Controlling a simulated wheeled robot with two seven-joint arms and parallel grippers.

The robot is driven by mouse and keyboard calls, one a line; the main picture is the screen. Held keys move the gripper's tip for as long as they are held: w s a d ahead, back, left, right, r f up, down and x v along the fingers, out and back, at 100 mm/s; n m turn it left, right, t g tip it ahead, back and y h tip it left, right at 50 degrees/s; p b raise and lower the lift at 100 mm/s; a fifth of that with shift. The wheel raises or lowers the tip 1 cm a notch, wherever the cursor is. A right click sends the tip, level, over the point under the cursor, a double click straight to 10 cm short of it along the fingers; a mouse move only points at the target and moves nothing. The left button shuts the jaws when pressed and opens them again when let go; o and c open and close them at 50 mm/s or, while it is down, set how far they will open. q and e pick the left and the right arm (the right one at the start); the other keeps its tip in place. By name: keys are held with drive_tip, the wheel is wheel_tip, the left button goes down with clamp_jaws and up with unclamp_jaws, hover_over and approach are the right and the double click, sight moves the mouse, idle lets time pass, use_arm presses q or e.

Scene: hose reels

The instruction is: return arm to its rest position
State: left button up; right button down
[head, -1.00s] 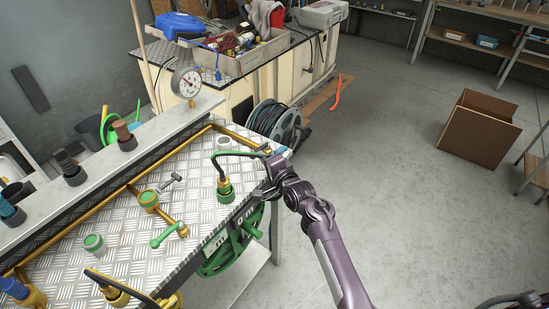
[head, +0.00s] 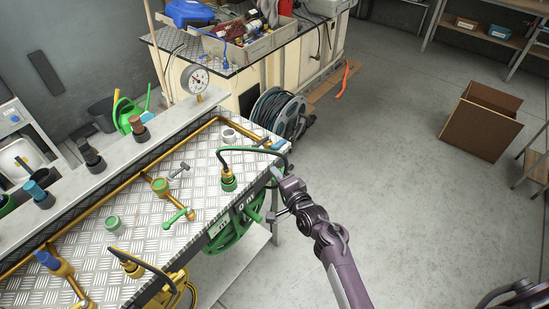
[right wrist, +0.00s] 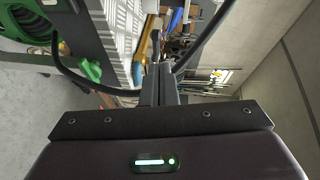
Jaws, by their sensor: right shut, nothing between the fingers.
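My right arm comes in from the lower right of the head view, and its gripper (head: 278,172) is just off the bench's right corner. In the right wrist view its fingers (right wrist: 158,82) are together with nothing between them. A dark hose passes close to the fingers in that view; whether it touches them I cannot tell. The green hose reel (head: 232,238) hangs under the bench edge, left of the gripper. Its hose runs to a green and brass fitting (head: 228,180) on the bench top. My left gripper is not in view.
Another hose reel (head: 282,115) stands on the floor behind. A cardboard box (head: 482,122) lies to the right. The floor between is clear.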

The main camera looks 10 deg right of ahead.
drive_tip(key=s+f+n+g+b, duration=0.25)
drive_tip(key=s+f, duration=0.45)
drive_tip(key=f, duration=0.4)
drive_tip(key=s+f+n+g+h+b, duration=0.1)
drive_tip(key=s+f+n+g+b, duration=0.15)
drive_tip(key=s+f, duration=0.7)
drive_tip(key=s+f+n+g+b, duration=0.1)
drive_tip(key=s+f+n+g, duration=0.25)
drive_tip(key=f, duration=0.95)
use_arm(q)
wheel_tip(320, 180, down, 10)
drive_tip(key=b, duration=0.5)
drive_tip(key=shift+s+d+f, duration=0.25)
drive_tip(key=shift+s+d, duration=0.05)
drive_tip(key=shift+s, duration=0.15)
use_arm(e)
drive_tip(key=s+d+f+n+g+h, duration=0.1)
drive_tip(key=s+d+f+n+g, duration=0.1)
drive_tip(key=s+f, duration=0.4)
drive_tip(key=s+d+f+n+g+h, duration=0.1)
drive_tip(key=s+f, duration=0.5)
drive_tip(key=s, duration=0.8)
drive_tip(key=s+d+f+n+g+h, duration=0.1)
drive_tip(key=s+d+f+n+g, duration=0.2)
drive_tip(key=s, duration=0.6)
wheel_tip(320, 180, down, 3)
drive_tip(key=shift+s+d+r+n, duration=0.1)
drive_tip(key=shift+s+d+n, duration=0.3)
drive_tip(key=shift+d+n, duration=0.6)
